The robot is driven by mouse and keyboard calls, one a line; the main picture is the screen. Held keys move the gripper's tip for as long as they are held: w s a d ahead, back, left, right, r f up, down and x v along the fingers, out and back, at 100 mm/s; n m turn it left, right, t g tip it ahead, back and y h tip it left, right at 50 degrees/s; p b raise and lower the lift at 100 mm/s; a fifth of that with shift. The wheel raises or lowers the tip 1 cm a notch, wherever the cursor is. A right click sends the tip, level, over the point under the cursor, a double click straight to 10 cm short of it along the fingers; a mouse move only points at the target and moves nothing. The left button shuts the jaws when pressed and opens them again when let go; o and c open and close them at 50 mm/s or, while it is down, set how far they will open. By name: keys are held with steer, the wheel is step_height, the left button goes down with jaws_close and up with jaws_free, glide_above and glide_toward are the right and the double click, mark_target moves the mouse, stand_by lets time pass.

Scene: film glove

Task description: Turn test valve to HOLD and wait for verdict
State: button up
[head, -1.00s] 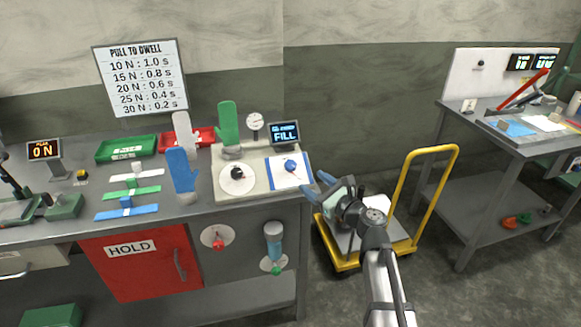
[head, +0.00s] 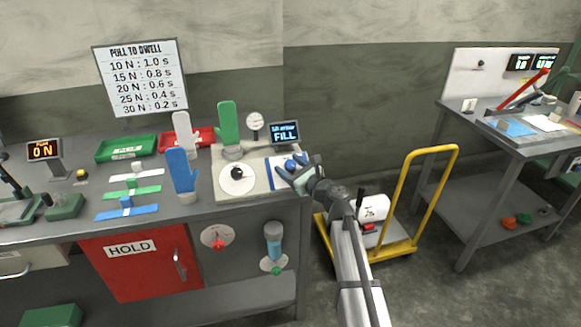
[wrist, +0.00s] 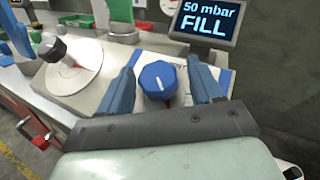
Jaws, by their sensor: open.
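The blue test valve knob (wrist: 158,80) sits on a white plate on the bench fixture, between my open fingers in the wrist view. It also shows in the head view (head: 290,164), partly covered by my gripper (head: 298,178). My gripper in the wrist view (wrist: 160,88) has one blue finger on each side of the knob, with a gap visible at both sides. The display (wrist: 205,20) reads "50 mbar FILL"; it also shows in the head view (head: 285,132). The plate's markings are mostly hidden.
A round white dial with a black knob (head: 237,178) is left of the valve. Green (head: 228,124), white (head: 183,134) and blue (head: 181,172) gloves stand upright nearby. A red door marked HOLD (head: 140,262) is below the bench. A yellow cart (head: 402,195) stands right.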

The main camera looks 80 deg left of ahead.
steer(key=c, duration=1)
steer(key=shift+o, duration=0.2)
steer(key=shift+w+n, duration=0.1)
steer(key=shift+n, duration=0.2)
steer(key=n+g+h, duration=0.1)
steer(key=n+g, duration=0.1)
steer(key=n+g+h, duration=0.1)
steer(key=n+h, duration=0.1)
steer(key=shift+w+a+g+h, duration=0.1)
steer(key=shift+a+g+h, duration=0.1)
steer(key=shift+g+h, duration=0.15)
steer(key=n+g+h, duration=0.2)
steer(key=n+h, duration=0.2)
steer(key=shift+n, duration=0.4)
steer(key=n+h, duration=0.4)
steer(key=h, duration=0.1)
steer(key=shift+r+n, duration=0.1)
steer(key=shift+n, duration=0.2)
steer(key=shift+d+n+t+h, duration=0.1)
steer(key=shift+n+t+h, duration=0.15)
steer(key=shift+n+h, duration=0.45)
steer(key=shift+s, duration=0.2)
